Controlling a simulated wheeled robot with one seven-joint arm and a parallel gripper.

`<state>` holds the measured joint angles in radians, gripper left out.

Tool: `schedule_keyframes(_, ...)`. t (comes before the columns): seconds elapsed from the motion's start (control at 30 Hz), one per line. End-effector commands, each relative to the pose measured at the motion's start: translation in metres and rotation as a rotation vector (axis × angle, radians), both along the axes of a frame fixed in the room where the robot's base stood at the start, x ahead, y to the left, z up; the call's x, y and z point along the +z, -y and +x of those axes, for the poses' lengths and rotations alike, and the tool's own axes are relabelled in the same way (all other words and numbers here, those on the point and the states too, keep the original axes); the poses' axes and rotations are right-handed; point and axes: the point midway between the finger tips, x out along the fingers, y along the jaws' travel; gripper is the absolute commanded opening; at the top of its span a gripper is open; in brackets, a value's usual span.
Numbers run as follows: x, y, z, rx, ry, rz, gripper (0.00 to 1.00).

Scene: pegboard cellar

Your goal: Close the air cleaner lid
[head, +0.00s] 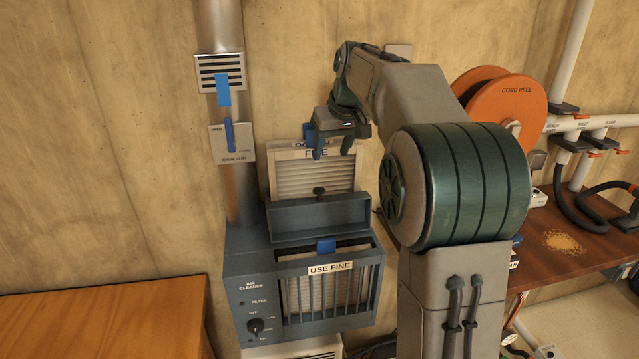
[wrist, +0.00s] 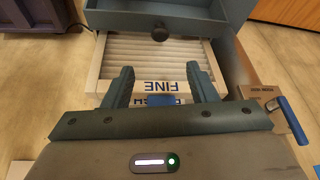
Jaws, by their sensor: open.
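The air cleaner (head: 247,265) is a dark blue-grey cabinet left of my arm in the head view. Its lid (head: 340,216) looks raised above the cabinet top, a shallow dark panel with a round black knob (head: 319,193). The lid's edge (wrist: 205,14) and knob (wrist: 160,33) show in the wrist view. A pleated filter (head: 290,178) marked FINE stands behind the lid. My gripper (head: 332,153) is open near this filter's top. In the wrist view, a blue tab (wrist: 160,99) shows between my open fingers (wrist: 160,72); contact cannot be told.
A metal duct (head: 225,100) with a blue-handled slide (head: 229,136) rises at left. A wooden bench (head: 100,315) is at lower left, an orange cord reel (head: 515,110) at right.

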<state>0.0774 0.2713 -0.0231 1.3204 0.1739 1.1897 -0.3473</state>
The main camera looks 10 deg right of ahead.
Motion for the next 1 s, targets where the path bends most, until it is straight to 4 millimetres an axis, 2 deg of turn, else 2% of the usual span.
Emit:
schedule_keyframes(0.4, -0.078, -0.011, 0.029, 0.002, -0.006, -0.001, 0.52)
schedule_keyframes(0.53, -0.098, -0.014, 0.037, 0.001, -0.005, -0.001, 0.52)
schedule_keyframes(0.7, -0.115, -0.015, 0.044, 0.000, -0.003, -0.001, 0.52)
schedule_keyframes(1.0, -0.120, -0.016, 0.046, -0.001, -0.001, 0.000, 0.52)
